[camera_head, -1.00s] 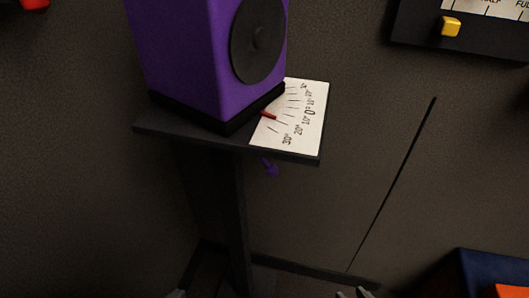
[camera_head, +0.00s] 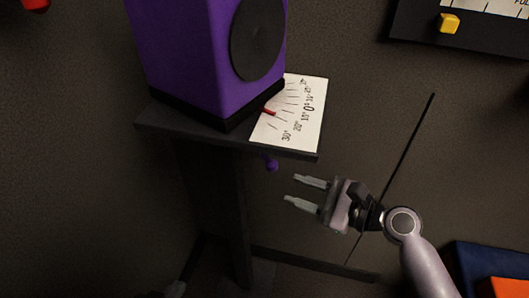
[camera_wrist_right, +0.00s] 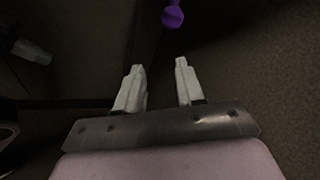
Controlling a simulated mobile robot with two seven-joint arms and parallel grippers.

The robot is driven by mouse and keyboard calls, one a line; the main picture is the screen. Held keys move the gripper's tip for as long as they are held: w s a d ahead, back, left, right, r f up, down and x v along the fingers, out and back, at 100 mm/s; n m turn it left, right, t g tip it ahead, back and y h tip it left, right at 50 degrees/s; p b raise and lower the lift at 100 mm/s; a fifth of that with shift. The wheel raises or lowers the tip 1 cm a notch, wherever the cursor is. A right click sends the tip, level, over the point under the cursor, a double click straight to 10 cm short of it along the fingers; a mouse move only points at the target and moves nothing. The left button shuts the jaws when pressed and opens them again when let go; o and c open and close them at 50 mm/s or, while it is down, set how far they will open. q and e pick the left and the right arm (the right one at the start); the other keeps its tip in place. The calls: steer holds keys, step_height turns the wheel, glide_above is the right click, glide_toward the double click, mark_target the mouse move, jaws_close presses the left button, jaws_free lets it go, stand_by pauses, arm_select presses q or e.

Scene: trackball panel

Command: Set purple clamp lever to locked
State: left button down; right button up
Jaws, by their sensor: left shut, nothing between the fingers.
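The purple clamp lever (camera_head: 271,164) shows as a small knob hanging below the front edge of the dark shelf. In the right wrist view its round purple end (camera_wrist_right: 173,17) is at the top, beyond the fingertips. My right gripper (camera_head: 291,188) is open and empty, below and slightly right of the lever, apart from it, with its fingers pointing left; its fingers also show in the right wrist view (camera_wrist_right: 160,64). My left gripper (camera_head: 175,289) is shut and empty, with only its tip showing at the bottom edge. The lever's mounting is hidden under the shelf.
A purple speaker-like box (camera_head: 190,55) stands on the shelf (camera_head: 190,130), beside a white angle scale (camera_head: 303,125) with a red pointer. A dark post (camera_head: 215,200) supports the shelf. A panel with a yellow knob (camera_head: 449,23) is at upper right, a blue-orange bin (camera_head: 490,262) at lower right.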

mark_target(268, 157)
step_height(268, 157, up, 6)
steer(key=w+a+m+g+y, duration=0.1)
steer(key=m+y, duration=0.2)
steer(key=x, duration=0.7)
steer(key=shift+w+a+b, duration=0.1)
steer(key=shift+a+b, duration=0.05)
steer(key=shift+b, duration=0.15)
jaws_close()
